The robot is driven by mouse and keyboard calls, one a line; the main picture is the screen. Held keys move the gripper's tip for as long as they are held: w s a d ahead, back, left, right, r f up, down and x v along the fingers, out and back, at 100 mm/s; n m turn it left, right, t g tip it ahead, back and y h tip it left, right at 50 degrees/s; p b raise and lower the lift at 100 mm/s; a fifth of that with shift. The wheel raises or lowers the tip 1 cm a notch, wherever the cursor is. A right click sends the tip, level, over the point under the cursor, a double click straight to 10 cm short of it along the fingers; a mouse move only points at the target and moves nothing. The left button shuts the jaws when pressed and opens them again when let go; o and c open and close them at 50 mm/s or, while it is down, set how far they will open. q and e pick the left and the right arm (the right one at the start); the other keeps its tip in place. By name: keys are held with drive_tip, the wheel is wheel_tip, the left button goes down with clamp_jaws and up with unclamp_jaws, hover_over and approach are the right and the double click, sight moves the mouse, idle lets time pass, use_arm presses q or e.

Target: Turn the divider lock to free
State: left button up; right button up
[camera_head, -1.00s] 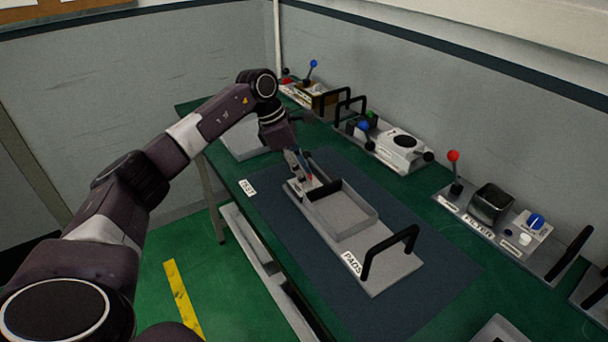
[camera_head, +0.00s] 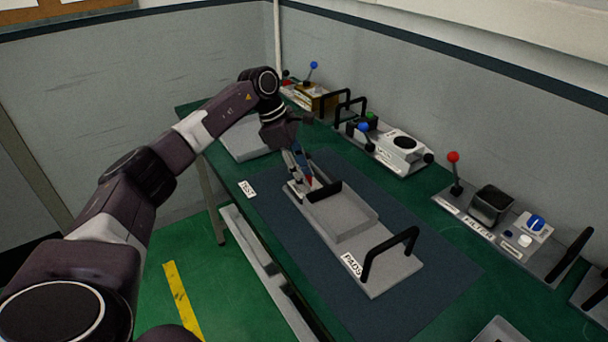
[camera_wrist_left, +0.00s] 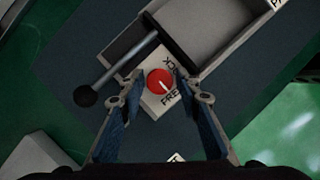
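The divider lock is a round red knob (camera_wrist_left: 159,81) with a white mark, on a pale plate with partly covered lettering. In the wrist view the mark slants toward the lower right. The knob is mostly hidden behind my gripper in the head view. It belongs to the grey tray fixture labelled PADS (camera_head: 396,270). My left gripper (camera_head: 305,180) points down at the fixture's far end. In the wrist view its fingers (camera_wrist_left: 160,84) stand open on either side of the knob, with small apparent gaps. My right gripper is out of view.
A metal lever with a black ball (camera_wrist_left: 86,96) lies close to the left finger. A black handle (camera_head: 390,245) stands at the fixture's near end. Other devices, including the filter unit (camera_head: 490,205), line the wall side. The blue mat (camera_head: 440,285) is clear around the fixture.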

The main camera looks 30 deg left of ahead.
use_arm(q)
drive_tip(key=shift+o, duration=0.7)
drive_tip(key=shift+n, duration=0.3)
